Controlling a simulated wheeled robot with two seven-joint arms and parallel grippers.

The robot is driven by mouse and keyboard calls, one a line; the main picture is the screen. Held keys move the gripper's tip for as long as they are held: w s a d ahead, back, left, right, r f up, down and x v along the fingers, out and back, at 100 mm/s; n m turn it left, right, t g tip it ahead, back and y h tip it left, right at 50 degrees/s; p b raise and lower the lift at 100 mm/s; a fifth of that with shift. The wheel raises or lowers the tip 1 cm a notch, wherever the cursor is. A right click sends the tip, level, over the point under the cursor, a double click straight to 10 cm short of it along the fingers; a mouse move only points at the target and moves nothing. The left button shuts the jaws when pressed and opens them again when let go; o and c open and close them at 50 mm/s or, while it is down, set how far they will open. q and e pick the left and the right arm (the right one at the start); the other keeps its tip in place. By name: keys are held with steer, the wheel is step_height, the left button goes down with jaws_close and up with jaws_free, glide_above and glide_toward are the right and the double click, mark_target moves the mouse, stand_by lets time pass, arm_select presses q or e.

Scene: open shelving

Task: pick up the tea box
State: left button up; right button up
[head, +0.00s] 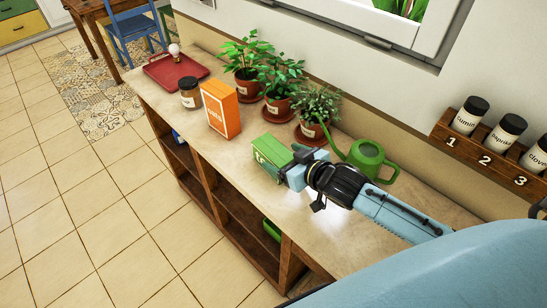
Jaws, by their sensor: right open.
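A small green box (267,151) with a pale label, which I take to be the tea box, lies on the shelf top near the middle. Its right end is hidden behind my right gripper. My right gripper (290,165), on a light blue and black arm from the lower right, is open at the right side of this box. I cannot tell if the fingers touch it. My left gripper is not in view.
An orange box (220,110) and a brown-filled jar (190,94) stand to the left. A red tray (175,69) holds a light bulb. Several potted plants (277,80) stand along the wall. A green watering can (366,157) is just behind my gripper. A spice rack (480,150) is at the right.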

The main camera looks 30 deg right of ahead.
mark_target(277, 151)
steer(key=x, duration=0.4)
steer(key=shift+w+r, duration=0.3)
steer(key=shift+w, duration=0.05)
steer(key=c, duration=1.1)
